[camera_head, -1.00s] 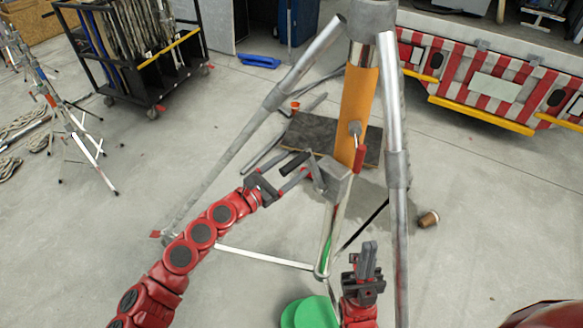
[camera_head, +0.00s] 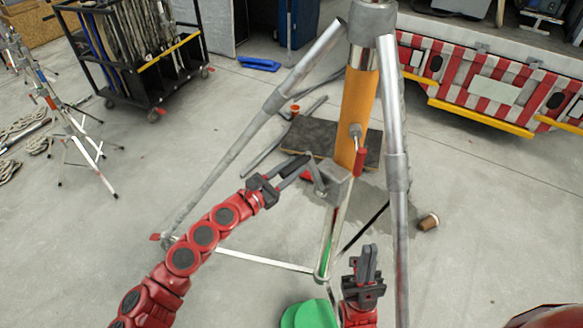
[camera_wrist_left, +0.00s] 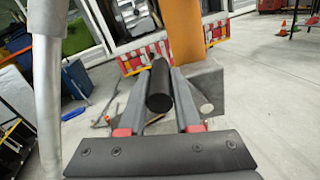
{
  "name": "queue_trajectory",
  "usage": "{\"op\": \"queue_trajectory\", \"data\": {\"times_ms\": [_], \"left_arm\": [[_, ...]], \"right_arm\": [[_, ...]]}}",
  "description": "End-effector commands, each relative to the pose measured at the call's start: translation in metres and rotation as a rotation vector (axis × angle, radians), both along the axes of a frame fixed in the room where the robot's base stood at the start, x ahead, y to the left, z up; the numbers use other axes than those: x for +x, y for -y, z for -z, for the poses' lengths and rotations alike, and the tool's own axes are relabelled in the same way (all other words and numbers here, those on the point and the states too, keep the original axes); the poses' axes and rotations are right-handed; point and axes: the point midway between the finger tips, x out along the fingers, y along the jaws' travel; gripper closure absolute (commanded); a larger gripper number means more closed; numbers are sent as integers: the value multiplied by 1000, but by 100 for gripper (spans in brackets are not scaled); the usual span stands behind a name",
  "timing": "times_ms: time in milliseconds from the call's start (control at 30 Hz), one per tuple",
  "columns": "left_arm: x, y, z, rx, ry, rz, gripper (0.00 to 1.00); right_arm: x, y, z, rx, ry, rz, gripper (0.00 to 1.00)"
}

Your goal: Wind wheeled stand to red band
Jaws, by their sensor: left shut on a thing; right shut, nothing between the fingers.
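The wheeled stand is a grey metal tripod with an orange column (camera_head: 357,105) in the head view. A grey gearbox (camera_head: 337,184) sits low on the column, with a crank arm (camera_head: 319,176) on its left side. My left gripper (camera_head: 289,167) is shut on the black crank handle (camera_wrist_left: 160,88), which lies between its fingers in the left wrist view. My right gripper (camera_head: 368,262) is shut and empty, in front of the stand beside the right leg. A red-handled lever (camera_head: 359,160) hangs on the column. I cannot make out a red band.
A green object (camera_head: 308,313) is at the bottom edge. A brown cup (camera_head: 429,221) lies on the floor at right. A black cart (camera_head: 140,70) and another stand (camera_head: 70,125) are at left. A red-and-white striped vehicle (camera_head: 490,85) stands behind.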

Motion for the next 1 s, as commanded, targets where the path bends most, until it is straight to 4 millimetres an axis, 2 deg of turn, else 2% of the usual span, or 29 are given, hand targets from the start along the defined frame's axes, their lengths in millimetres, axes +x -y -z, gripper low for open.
{"op": "queue_trajectory", "data": {"times_ms": [200,367,533,667,833,1000], "left_arm": [[-30,27,-14,5,-4,17,100],[-45,40,-15,3,-5,18,100],[-67,59,-18,4,-6,17,100],[-74,65,-14,2,-4,15,100],[-94,83,2,3,-5,20,100],[-105,91,11,2,-3,16,100]], "right_arm": [[0,0,-23,0,0,0,100],[0,0,-29,0,0,0,100],[0,0,-44,0,0,0,100],[0,0,-45,0,0,0,100],[0,0,-44,0,0,0,100],[0,0,-43,0,0,0,100]]}}
